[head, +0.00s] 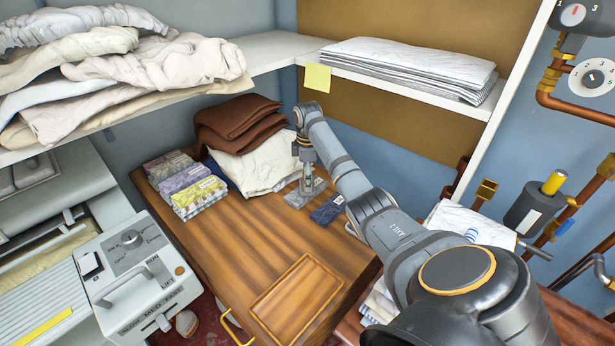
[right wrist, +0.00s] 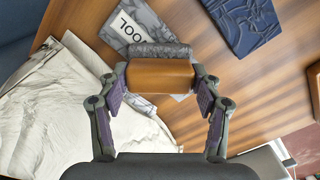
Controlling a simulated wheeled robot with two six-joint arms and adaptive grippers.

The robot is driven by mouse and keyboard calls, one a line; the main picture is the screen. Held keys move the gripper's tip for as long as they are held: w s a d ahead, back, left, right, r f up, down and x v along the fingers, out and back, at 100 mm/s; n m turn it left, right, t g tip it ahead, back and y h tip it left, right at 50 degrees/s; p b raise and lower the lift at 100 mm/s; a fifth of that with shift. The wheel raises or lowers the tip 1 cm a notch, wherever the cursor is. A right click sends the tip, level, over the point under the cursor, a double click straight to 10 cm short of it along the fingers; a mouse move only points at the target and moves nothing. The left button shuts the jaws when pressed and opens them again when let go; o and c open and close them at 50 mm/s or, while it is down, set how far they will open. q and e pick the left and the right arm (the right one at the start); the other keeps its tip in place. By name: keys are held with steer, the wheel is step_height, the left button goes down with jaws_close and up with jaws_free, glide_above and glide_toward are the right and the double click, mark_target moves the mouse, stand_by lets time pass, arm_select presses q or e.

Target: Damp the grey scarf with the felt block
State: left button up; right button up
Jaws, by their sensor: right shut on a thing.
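The grey scarf (head: 296,200) lies folded on the wooden table top, with a pale label reading "OOL" in what shows of it. It also shows in the right wrist view (right wrist: 148,18). My right gripper (head: 307,178) reaches down over the scarf. In the right wrist view it is shut on the felt block (right wrist: 160,76), an orange-brown block with a grey felt side (right wrist: 160,49). The block covers part of the scarf; I cannot tell whether the felt touches it. My left gripper is out of view.
A navy folded cloth (head: 328,209) lies just right of the scarf. A cream cloth (head: 258,165), brown folded cloths (head: 237,120) and patterned stacks (head: 190,187) stand behind and left. The shelf (head: 275,48) overhangs the back.

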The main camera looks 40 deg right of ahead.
steer(key=shift+s+f+p, duration=0.1)
steer(key=shift+f+p, duration=0.05)
steer(key=shift+p, duration=0.55)
stand_by(2.0)
step_height(320, 180, up, 7)
steer(key=p, duration=0.9)
steer(key=shift+r, duration=0.2)
steer(key=shift+f, duration=0.1)
